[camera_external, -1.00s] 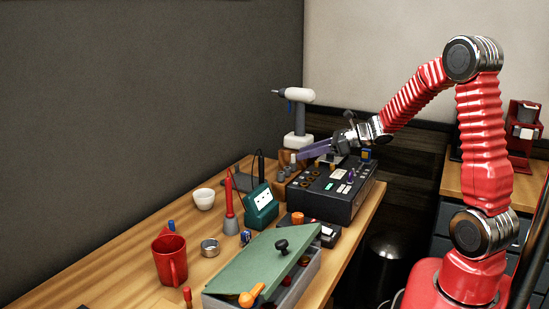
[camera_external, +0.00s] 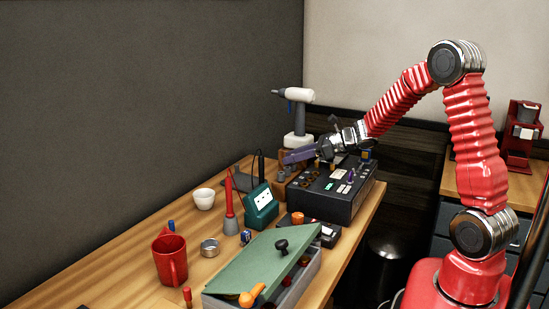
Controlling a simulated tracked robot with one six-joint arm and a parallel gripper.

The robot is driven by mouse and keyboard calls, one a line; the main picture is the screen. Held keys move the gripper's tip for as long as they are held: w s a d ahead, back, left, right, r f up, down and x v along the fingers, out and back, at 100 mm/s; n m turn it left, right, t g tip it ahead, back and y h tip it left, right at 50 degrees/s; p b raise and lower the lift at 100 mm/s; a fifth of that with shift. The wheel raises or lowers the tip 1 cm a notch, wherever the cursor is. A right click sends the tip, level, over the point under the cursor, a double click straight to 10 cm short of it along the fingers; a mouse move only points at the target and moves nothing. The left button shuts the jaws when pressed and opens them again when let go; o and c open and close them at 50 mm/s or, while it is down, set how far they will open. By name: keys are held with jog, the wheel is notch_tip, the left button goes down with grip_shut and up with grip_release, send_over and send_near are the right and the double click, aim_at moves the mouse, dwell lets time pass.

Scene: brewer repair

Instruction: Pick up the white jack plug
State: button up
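My gripper (camera_external: 298,156) has purple fingers and hangs over the back left part of the black device, close to the small wooden block (camera_external: 284,175). The fingers are seen from the side, so I cannot tell whether they are open or shut. I cannot make out the white jack plug clearly in the current view. The gripper covers the top of the wooden block, where a small white piece showed a second ago.
The black panel device (camera_external: 337,206) stands below my arm. A white and grey drill (camera_external: 300,116) stands behind the gripper. A teal meter (camera_external: 261,207), white cup (camera_external: 204,199), red mug (camera_external: 170,260) and green-lidded box (camera_external: 262,262) stand nearer the camera.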

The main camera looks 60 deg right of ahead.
grip_shut()
dwell(0.5)
jog(key=shift+r, duration=0.15)
notch_tip(320, 180, up, 10)
jog(key=shift+f, duration=0.1)
dwell(0.5)
dwell(0.4)
